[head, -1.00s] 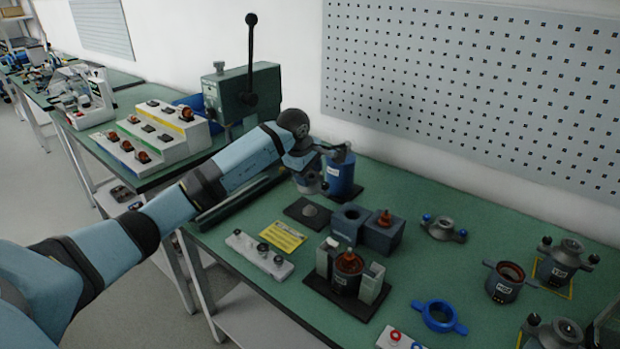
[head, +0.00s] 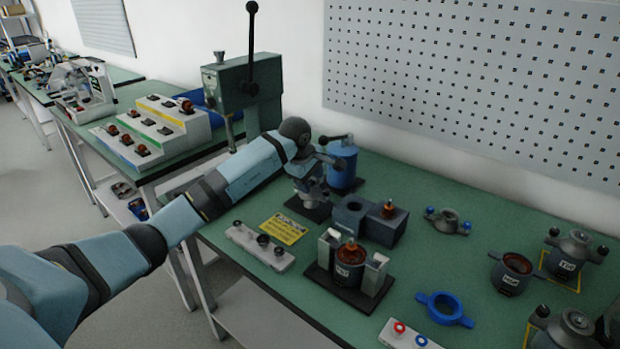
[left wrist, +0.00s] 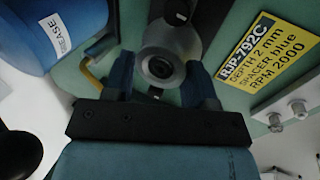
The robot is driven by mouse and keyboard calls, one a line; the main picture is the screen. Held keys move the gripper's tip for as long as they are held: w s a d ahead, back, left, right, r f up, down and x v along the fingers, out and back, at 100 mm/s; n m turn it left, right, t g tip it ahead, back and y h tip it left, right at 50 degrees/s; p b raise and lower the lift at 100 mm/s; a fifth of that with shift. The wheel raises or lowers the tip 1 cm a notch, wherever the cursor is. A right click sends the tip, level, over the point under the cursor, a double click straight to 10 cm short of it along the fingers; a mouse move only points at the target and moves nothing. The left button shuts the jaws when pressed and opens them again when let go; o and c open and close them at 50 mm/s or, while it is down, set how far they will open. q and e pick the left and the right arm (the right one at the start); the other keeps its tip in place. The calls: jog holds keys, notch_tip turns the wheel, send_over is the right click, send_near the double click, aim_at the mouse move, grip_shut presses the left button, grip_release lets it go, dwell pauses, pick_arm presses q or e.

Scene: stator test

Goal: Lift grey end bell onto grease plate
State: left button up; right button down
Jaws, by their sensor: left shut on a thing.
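My left gripper (head: 308,172) is over the dark grease plate (head: 312,214), at the foot of the blue grease can (head: 342,165). It is shut on a grey part that I take for the grey end bell (head: 311,190). In the left wrist view the round grey hub of the end bell (left wrist: 161,66) sits between the two blue fingertips (left wrist: 160,88). The end bell is low, over the plate; whether it touches is hidden by the gripper. The plate's dark edge (left wrist: 178,10) shows behind it. My right gripper is not in view.
A yellow job card (head: 284,229) and a white spacer rack (head: 260,246) lie in front. A grey-blue block (head: 369,219) stands close to the right, with a fixture (head: 348,275) nearer. Another end bell with blue knobs (head: 449,221) and an open housing (head: 511,274) stand further right.

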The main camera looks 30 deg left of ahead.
pick_arm(q)
jog(key=shift+f+b, duration=0.6)
jog(key=shift+f, duration=0.45)
jog(key=shift+f, duration=0.2)
jog(key=shift+f+b, duration=0.35)
jog(key=shift+f, duration=0.05)
jog(key=o, duration=0.9)
